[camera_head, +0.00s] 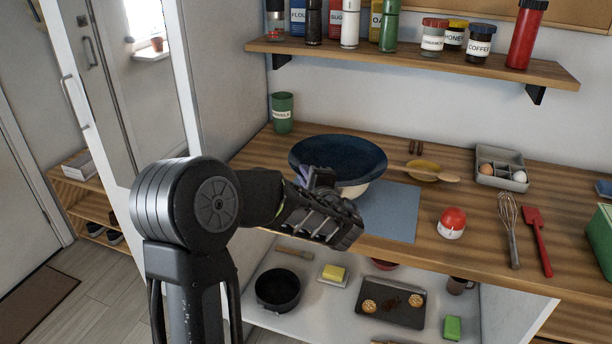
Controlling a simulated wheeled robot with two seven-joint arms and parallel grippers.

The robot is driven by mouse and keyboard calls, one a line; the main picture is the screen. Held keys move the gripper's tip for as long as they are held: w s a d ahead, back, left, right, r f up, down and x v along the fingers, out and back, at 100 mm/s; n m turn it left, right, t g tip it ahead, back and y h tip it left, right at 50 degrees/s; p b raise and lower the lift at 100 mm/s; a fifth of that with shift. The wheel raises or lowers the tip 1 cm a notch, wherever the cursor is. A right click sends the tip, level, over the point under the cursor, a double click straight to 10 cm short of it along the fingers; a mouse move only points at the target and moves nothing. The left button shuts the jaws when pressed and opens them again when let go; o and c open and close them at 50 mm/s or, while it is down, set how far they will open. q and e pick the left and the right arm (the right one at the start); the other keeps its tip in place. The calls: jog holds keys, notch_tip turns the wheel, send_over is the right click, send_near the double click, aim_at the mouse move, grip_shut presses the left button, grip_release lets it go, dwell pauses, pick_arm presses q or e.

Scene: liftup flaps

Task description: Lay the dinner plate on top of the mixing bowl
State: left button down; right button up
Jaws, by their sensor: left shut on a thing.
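The dinner plate (338,154) is the wide dark blue dish over the blue-grey mat. Below it shows a small part of the cream mixing bowl (355,191), mostly hidden by the plate and my gripper. My left gripper (318,180) is at the plate's near edge and is shut on it; the fingertips are partly hidden. The plate is over the bowl, but I cannot tell whether it rests on the rim or is held just above. My right gripper is not in view.
A blue-grey mat (394,218) lies under the bowl. To the right are a spoon rest (422,169), egg tray (503,183), red-and-white timer (452,223), whisk (509,222) and red spatula (537,238). A green canister (283,113) stands behind left. A shelf (420,62) with jars hangs above.

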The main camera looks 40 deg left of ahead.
pick_arm(q)
jog(key=shift+d+f, duration=0.1)
jog(key=shift+f, duration=0.05)
jog(key=shift+f+b, duration=0.25)
jog(key=shift+b, duration=0.15)
jog(key=c, duration=1.6)
grip_release()
jog(key=shift+d+f, duration=0.1)
jog(key=shift+o, duration=0.3)
jog(key=shift+s+p, duration=0.1)
jog(key=shift+p, duration=0.25)
jog(key=shift+d, duration=0.2)
jog(key=b+v, duration=0.1)
jog(key=v, duration=1)
jog(key=shift+s+r+b, duration=0.25)
jog(key=shift+r+b, duration=0.05)
jog(key=shift+r, duration=0.15)
